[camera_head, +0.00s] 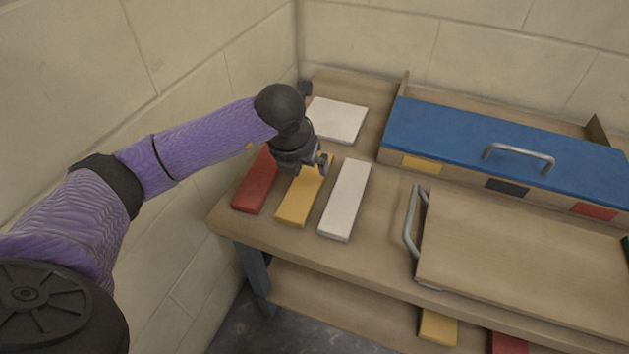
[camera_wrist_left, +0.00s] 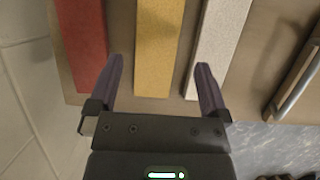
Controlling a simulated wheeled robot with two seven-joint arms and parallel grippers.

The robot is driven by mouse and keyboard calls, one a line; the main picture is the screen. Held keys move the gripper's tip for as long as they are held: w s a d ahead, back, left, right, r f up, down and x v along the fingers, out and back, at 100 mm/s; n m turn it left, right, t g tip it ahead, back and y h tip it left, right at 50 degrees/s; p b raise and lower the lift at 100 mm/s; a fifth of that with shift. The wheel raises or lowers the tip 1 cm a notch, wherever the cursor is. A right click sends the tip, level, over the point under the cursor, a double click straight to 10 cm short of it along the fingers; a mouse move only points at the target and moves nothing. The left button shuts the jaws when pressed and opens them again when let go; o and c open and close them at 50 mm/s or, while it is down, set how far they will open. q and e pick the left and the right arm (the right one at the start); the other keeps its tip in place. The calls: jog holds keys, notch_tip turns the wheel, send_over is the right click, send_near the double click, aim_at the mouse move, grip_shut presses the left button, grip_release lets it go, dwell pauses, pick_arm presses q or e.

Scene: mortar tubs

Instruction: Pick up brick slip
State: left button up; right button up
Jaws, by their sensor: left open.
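Three long brick slips lie side by side at the left end of the table: a red slip (camera_head: 256,184), a yellow slip (camera_head: 297,202) and a white slip (camera_head: 345,198). My left gripper (camera_head: 314,164) is above the far part of the yellow slip and hides some of it. In the left wrist view the open jaws (camera_wrist_left: 157,85) point along the yellow slip (camera_wrist_left: 157,45), which lies between the fingers with nothing gripped. The red slip (camera_wrist_left: 84,40) is left of the fingers, and the white slip (camera_wrist_left: 220,45) is by the right finger. My right gripper is out of view.
A blue-lidded box (camera_head: 500,135) with a metal handle and coloured patches stands at the back right. A wooden panel with a handle (camera_head: 520,250) lies in front of it. A white block (camera_head: 337,120) is behind the slips. Walls close in left and behind.

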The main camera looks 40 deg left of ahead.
aim_at(306, 183)
pick_arm(q)
jog(key=b+x, duration=0.1)
jog(key=x, duration=0.1)
jog(key=s+b+x, duration=0.1)
jog(key=b+x, duration=0.1)
jog(key=x, duration=0.1)
jog(key=b+x, duration=0.1)
jog(key=x, duration=0.1)
jog(key=shift+s+f, duration=0.1)
jog(key=shift+f, duration=0.35)
jog(key=shift+f+b, duration=0.2)
jog(key=shift+b, duration=0.2)
jog(key=shift+r, duration=0.3)
jog(key=c, duration=1.2)
grip_shut()
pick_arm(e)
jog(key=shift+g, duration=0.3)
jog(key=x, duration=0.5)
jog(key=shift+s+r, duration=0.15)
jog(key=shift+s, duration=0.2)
